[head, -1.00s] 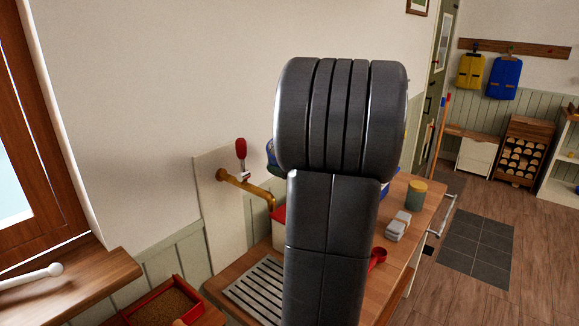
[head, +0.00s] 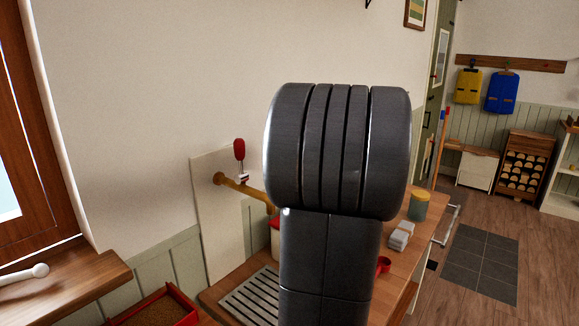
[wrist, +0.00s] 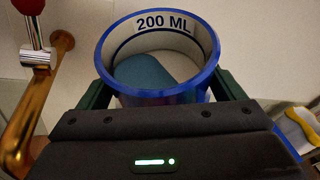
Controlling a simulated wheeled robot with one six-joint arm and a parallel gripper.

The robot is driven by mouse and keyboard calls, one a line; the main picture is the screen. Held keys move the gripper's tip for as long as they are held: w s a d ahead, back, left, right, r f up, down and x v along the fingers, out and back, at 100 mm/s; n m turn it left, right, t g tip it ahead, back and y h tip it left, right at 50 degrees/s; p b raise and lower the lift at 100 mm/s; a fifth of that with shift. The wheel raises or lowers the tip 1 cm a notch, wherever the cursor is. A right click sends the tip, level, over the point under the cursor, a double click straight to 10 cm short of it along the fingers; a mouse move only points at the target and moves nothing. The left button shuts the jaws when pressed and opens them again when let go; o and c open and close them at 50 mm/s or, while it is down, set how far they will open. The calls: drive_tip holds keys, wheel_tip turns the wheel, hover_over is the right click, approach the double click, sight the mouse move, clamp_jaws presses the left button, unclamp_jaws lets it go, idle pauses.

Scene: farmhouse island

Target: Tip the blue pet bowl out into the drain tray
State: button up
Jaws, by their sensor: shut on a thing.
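The blue bowl (wrist: 158,95) shows in the wrist view as a round vessel with a blue rim and a pale inner wall marked "200 ML". A smooth blue-grey patch lies inside it; I cannot tell whether this is liquid. My gripper (wrist: 160,84) is shut on it, with one dark green finger on each side. The bowl looks tilted toward the camera. In the head view my arm hides the gripper and bowl. The drain tray (head: 250,299), grey and slatted, lies on the wooden counter left of my arm, partly hidden by it.
A brass tap (head: 240,188) with a red lever stands out from the wall panel above the drain tray, and is close on the left in the wrist view (wrist: 35,95). On the counter's right are a green canister (head: 418,206), grey blocks (head: 401,236) and a red scoop (head: 384,264).

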drive_tip(key=shift+w+r+n+t+y+b, duration=0.15)
drive_tip(key=shift+n+t+y+b, duration=0.35)
drive_tip(key=shift+b, duration=1.8)
drive_tip(key=shift+s+r+n+t+y+b, duration=0.2)
drive_tip(key=shift+n+b, duration=0.5)
drive_tip(key=shift+b, duration=1.55)
drive_tip(key=shift+r+n+t+y+b, duration=0.25)
drive_tip(key=shift+n+t+y+b, duration=0.6)
drive_tip(key=shift+b, duration=2.6)
drive_tip(key=shift+r+n+g+h, duration=0.2)
drive_tip(key=shift+n+g+h, duration=0.05)
drive_tip(key=shift+n, duration=0.1)
drive_tip(key=n+b, duration=0.1)
drive_tip(key=b, duration=0.3)
drive_tip(key=shift+f+y, duration=0.15)
drive_tip(key=shift+y, duration=0.25)
drive_tip(key=shift+s+r+n+b, duration=0.1)
drive_tip(key=shift+r+n+b, duration=0.1)
drive_tip(key=shift+n+b, duration=0.2)
drive_tip(key=shift+f+y+b, duration=0.2)
drive_tip(key=shift+y+b, duration=0.1)
drive_tip(key=shift+b, duration=0.35)
drive_tip(key=n+y+b, duration=0.1)
drive_tip(key=b, duration=0.2)
drive_tip(key=n+y+b, duration=0.1)
drive_tip(key=n+b, duration=0.1)
drive_tip(key=b, duration=0.2)
drive_tip(key=shift+s+a+f+n, duration=0.1)
drive_tip(key=shift+s+f+n, duration=0.05)
drive_tip(key=shift+s+n, duration=0.2)
